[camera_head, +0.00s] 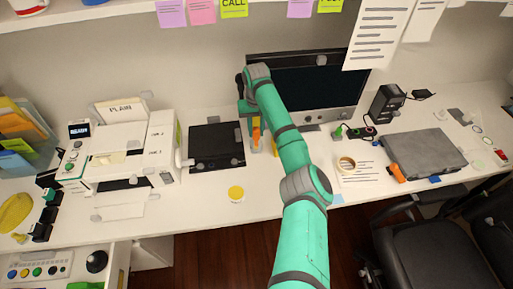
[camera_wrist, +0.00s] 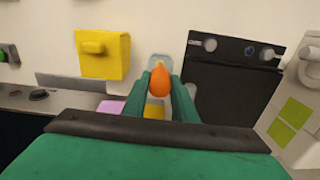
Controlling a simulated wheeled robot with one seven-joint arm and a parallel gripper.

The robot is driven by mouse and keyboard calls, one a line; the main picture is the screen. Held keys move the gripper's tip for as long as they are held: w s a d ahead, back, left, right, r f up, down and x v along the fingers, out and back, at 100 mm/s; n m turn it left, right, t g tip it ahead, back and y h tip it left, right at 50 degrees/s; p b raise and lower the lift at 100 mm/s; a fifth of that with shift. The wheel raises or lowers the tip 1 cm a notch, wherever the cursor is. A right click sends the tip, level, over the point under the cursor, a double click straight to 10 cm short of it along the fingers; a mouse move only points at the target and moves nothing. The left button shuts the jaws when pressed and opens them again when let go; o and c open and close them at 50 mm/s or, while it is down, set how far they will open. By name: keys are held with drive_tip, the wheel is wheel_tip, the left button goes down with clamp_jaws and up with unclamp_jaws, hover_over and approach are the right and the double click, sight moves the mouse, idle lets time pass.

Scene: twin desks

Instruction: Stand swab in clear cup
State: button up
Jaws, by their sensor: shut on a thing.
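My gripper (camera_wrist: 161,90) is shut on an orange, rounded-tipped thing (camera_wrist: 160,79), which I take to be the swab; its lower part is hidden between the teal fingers. In the head view the orange thing (camera_head: 256,134) shows below my gripper (camera_head: 252,118), over the desk in front of the monitor. A pale, see-through shape (camera_wrist: 158,61) shows right behind the orange tip in the wrist view and may be the clear cup. I cannot tell whether the swab is inside it or only in front of it.
A flat black device (camera_head: 217,146) lies just left of my gripper, with a white printer (camera_head: 120,150) farther left. The monitor (camera_head: 320,85) stands behind my arm. A yellow block (camera_wrist: 103,55) shows beside the gripper.

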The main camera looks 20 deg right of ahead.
drive_tip(key=shift+f, duration=0.2)
drive_tip(key=o, duration=1.1)
drive_tip(key=shift+o, duration=0.8)
drive_tip(key=o, duration=0.4)
drive_tip(key=shift+r, duration=0.1)
